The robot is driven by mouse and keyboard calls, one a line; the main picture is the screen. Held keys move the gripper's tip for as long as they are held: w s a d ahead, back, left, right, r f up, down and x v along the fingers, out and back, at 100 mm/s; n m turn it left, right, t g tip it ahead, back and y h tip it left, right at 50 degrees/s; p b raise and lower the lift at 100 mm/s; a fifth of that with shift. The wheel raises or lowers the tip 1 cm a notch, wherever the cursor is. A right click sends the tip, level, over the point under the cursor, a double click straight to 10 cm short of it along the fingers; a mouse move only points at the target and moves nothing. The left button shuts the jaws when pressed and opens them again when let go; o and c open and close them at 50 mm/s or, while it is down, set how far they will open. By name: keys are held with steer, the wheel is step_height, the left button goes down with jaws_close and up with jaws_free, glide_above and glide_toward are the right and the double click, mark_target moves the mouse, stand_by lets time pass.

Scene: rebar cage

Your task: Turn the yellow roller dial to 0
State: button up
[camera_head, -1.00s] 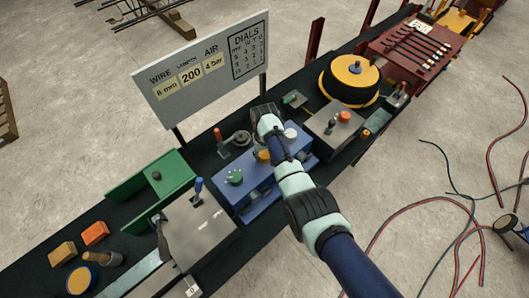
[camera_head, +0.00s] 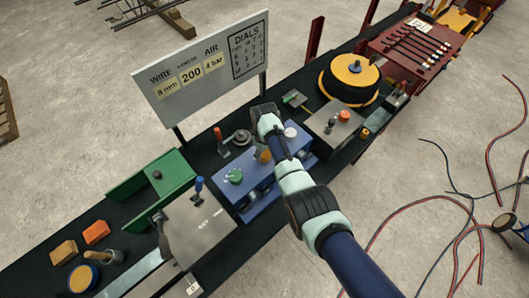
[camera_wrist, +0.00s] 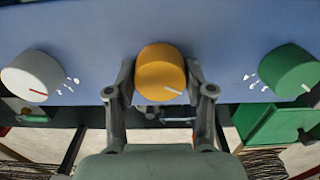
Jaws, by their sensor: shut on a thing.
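The yellow roller dial (camera_wrist: 162,72) is in the middle of the blue panel's row of three dials in the wrist view. Its white mark points to the lower right. My gripper (camera_wrist: 162,84) is shut on the dial, with one finger on each side. The white dial (camera_wrist: 38,76) is to the left and the green dial (camera_wrist: 288,72) to the right, both apart from my fingers. In the head view, the blue box (camera_head: 250,196) carries the dials, and my wrist partly hides the yellow dial (camera_head: 263,157).
A sign board (camera_head: 205,70) with WIRE, LENGTH, AIR and a DIALS table stands behind the box. A grey metal box (camera_head: 200,230) and a green tray (camera_head: 160,180) are to the left. A yellow-topped spool (camera_head: 352,70) is at the right.

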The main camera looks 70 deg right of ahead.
mark_target(264, 153)
steer(key=o, duration=1.2)
steer(key=shift+c, duration=0.2)
steer(key=shift+r, duration=0.1)
step_height(264, 153, up, 12)
